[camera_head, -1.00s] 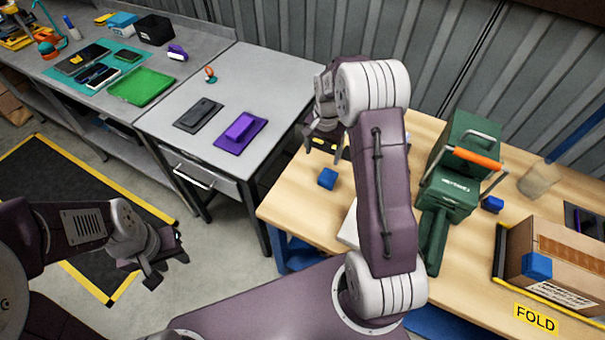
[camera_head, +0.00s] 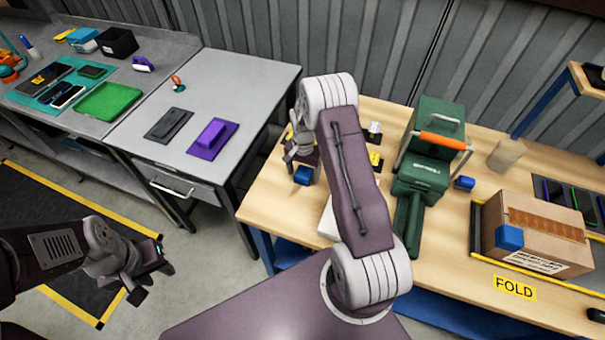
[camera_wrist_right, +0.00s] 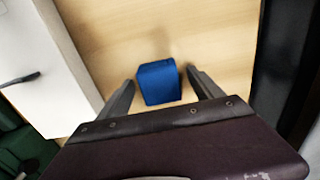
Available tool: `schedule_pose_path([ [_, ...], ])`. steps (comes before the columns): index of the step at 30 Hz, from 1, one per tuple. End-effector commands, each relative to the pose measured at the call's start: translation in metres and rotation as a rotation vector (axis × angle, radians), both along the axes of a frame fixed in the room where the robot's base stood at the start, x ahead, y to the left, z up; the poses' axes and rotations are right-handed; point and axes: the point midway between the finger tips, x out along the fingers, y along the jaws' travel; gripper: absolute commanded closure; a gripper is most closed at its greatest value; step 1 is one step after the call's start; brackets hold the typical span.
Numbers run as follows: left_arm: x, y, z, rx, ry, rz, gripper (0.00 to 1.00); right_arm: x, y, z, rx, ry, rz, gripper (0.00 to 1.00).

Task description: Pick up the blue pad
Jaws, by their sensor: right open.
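The blue pad (camera_head: 303,175), a small blue block, is on the wooden table under my right gripper (camera_head: 304,168). In the right wrist view the blue block (camera_wrist_right: 159,83) sits between the two spread fingers of my right gripper (camera_wrist_right: 160,84), with a gap on each side. The right gripper is open and holds nothing. My left gripper (camera_head: 152,284) hangs empty over the floor at the left, its fingers apart.
Similar blue blocks are beside the green machine (camera_head: 423,170) and on the cardboard carton (camera_head: 540,235). A white box (camera_wrist_right: 50,60) is close to the right gripper's left in the wrist view. A grey table (camera_head: 250,80) with a purple pad (camera_head: 212,138) stands left.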

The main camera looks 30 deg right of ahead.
Motion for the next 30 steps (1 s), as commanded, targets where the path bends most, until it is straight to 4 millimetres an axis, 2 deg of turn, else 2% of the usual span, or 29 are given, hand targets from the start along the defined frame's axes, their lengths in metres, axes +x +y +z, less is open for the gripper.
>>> schedule_pose_path([
  [5, 0.0, 0.0, 0.0, 0.0, 0.0, 0.0, 0.64, 0.0, 0.0, -0.001, -0.001, -0.001, 0.0, 0.25],
  [6, 0.0, 0.0, 0.0, 0.0, 0.0, 0.0, 0.64, 0.0, 0.0, -0.001, 0.0, 0.0, 0.0, 0.27],
  [11, 0.0, 0.0, 0.0, 0.0, 0.0, 0.0, 0.64, 0.0, 0.0, -0.001, 0.0, 0.0, 0.0, 0.72],
  [12, 0.0, 0.0, 0.0, 0.0, 0.0, 0.0, 0.64, 0.0, 0.0, -0.001, -0.001, -0.001, 0.0, 0.74],
  [23, 0.0, 0.0, -0.001, 0.0, 0.0, 0.0, 0.64, 0.001, 0.0, 0.005, -0.001, -0.003, 0.0, 0.74],
  [26, 0.0, 0.0, -0.003, 0.0, 0.0, 0.0, 0.64, 0.001, 0.0, 0.016, -0.001, -0.005, 0.0, 0.74],
  [30, 0.0, 0.0, -0.007, 0.0, 0.0, 0.0, 0.64, 0.0, -0.002, 0.043, -0.002, -0.006, -0.001, 0.74],
])
